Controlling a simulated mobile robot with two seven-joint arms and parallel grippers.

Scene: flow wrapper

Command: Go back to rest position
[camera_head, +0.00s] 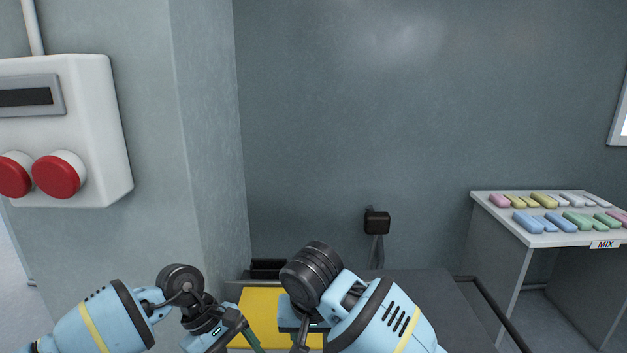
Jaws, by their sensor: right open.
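My left arm comes in from the lower left in light blue and black. Its gripper (240,333) is dark and low in the picture, and its fingertips are hard to make out, so I cannot tell whether it is open. My right arm comes in from the lower right and bends at a dark wrist joint. My right gripper (302,338) points down at the bottom edge, open, with its fingertips partly cut off. Nothing shows held in either gripper. The two grippers are close together but apart, in front of a yellow surface (259,303).
A dark conveyor-like surface (425,290) runs behind my right arm. A small black box (377,222) stands on a post by the grey wall. At right, a table (483,197) marked MIX holds several coloured packs. A white box with red buttons (56,174) hangs at left.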

